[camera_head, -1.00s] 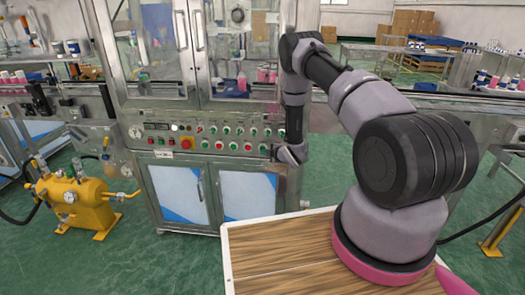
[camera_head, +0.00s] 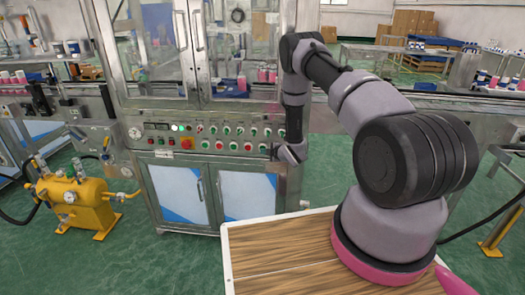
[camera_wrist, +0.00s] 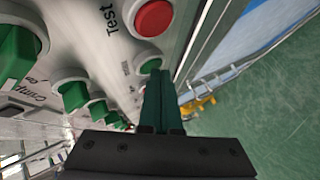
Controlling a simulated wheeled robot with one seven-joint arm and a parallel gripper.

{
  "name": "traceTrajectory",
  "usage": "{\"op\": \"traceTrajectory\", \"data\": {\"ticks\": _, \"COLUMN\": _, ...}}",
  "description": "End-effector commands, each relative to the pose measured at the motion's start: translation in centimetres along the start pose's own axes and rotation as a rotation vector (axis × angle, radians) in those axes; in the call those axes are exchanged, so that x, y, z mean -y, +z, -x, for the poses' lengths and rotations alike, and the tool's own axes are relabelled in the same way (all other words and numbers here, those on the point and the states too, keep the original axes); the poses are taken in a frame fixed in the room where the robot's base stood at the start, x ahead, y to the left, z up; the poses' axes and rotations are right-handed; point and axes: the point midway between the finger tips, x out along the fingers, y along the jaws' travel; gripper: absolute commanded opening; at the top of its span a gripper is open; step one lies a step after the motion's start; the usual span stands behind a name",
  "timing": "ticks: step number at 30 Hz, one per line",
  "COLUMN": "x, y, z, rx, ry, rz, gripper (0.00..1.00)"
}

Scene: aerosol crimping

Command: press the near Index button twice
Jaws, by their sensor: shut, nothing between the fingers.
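The control panel (camera_head: 215,137) runs along the front of the steel cabinet and carries rows of red and green buttons. My gripper (camera_head: 275,151) is at the panel's right end, with its fingers facing the panel. In the wrist view my gripper (camera_wrist: 160,75) has its dark fingers together and empty. Their tips lie over the edge of a round green button with a pale rim (camera_wrist: 147,60). I cannot tell whether they touch it or whether it is pressed. Its small label is unreadable, so I cannot confirm that it is the Index button.
A red button (camera_wrist: 153,18) beside the word "Test" is close to the fingers. Several green knobs (camera_wrist: 72,92) line the panel to the left. The yellow tank (camera_head: 75,205) stands on the floor left of the cabinet. Floor right of the panel is open.

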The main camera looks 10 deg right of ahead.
Motion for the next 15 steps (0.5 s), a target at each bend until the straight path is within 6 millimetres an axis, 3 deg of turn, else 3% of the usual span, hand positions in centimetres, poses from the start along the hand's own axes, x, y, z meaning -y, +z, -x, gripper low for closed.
{"op": "traceTrajectory", "data": {"ticks": 15, "x": 0.53, "y": -0.45, "z": 0.74, "rx": 0.002, "ry": -0.001, "rz": -0.002, "gripper": 0.0}}
